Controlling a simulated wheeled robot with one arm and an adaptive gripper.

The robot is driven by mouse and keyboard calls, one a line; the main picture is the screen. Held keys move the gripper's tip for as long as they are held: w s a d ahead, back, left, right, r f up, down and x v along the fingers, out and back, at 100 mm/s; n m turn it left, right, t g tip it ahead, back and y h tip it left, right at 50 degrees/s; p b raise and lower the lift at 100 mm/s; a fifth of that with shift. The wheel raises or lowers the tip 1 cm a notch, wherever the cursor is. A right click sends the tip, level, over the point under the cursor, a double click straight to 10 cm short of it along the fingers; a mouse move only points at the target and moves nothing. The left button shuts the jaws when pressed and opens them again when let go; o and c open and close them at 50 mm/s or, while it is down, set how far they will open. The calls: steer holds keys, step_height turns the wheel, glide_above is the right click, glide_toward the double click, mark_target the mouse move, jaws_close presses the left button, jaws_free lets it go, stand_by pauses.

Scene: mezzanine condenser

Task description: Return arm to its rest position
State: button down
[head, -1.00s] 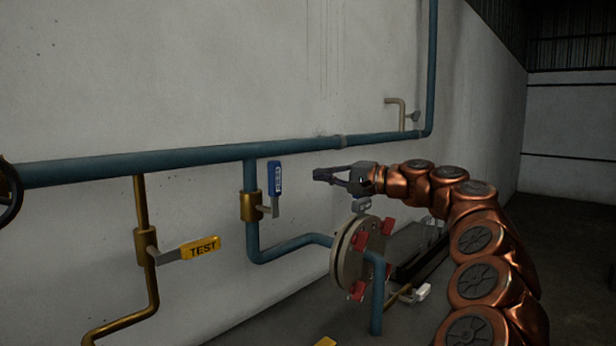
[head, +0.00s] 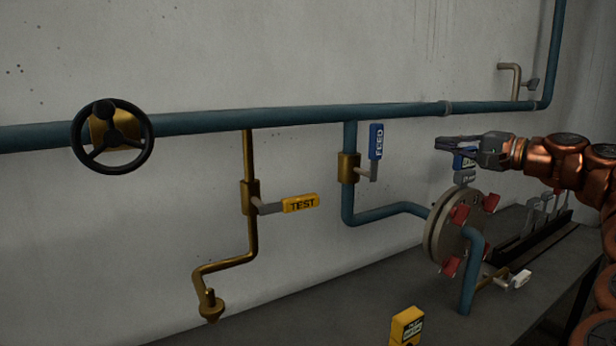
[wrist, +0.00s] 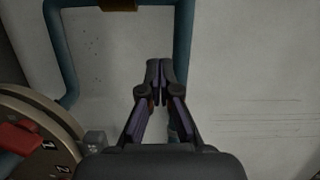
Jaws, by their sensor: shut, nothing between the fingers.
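My gripper (head: 462,143) is at the right in the head view, at the end of my copper-coloured arm. It points left, in front of the wall and above the round flange (head: 452,232) with red clamps. In the wrist view my gripper (wrist: 160,68) has its fingertips together, with nothing between them. The blue FEED handle (head: 376,142) stands upright on its valve, to the left of my gripper and apart from it. The yellow TEST handle (head: 300,203) lies nearly level on the brass line.
A blue pipe (head: 300,115) runs along the wall with a black handwheel (head: 112,137) at the left. A yellow tagged object (head: 406,326) stands at the bottom. Grey levers (head: 540,205) and a white-handled valve (head: 519,279) are near the flange. The floor-like grey surface at lower left is mostly clear.

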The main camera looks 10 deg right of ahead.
steer(key=s+a+f+n+g+y+p, duration=0.1)
steer(key=a+n+g, duration=0.2)
steer(key=a, duration=0.8)
steer(key=s+a+f+n+g+p, duration=0.1)
steer(key=s+a+n+g+p, duration=0.15)
steer(key=a, duration=0.75)
steer(key=s+a+f+n+g+h+p, duration=0.1)
steer(key=s+a+f+g, duration=0.1)
steer(key=s+a+f, duration=0.3)
steer(key=s+a+f+n+g, duration=0.2)
steer(key=s+a+f+g, duration=0.1)
steer(key=a, duration=0.4)
steer(key=s+a+f+n+g+h+p, duration=0.2)
steer(key=s+f+g+h, duration=0.15)
steer(key=s+f, duration=0.65)
steer(key=s+d+f+g+h+p, duration=0.1)
steer(key=s+d+f+h, duration=0.2)
steer(key=s, duration=0.5)
steer(key=s+d+f+g+h+p, duration=0.1)
steer(key=s+d+f+h, duration=0.2)
steer(key=s, duration=0.6)
step_height(320, 180, down, 4)
steer(key=shift+s+d+r+n+g, duration=0.3)
steer(key=shift+d+n+g, duration=0.1)
steer(key=shift+d, duration=0.6)
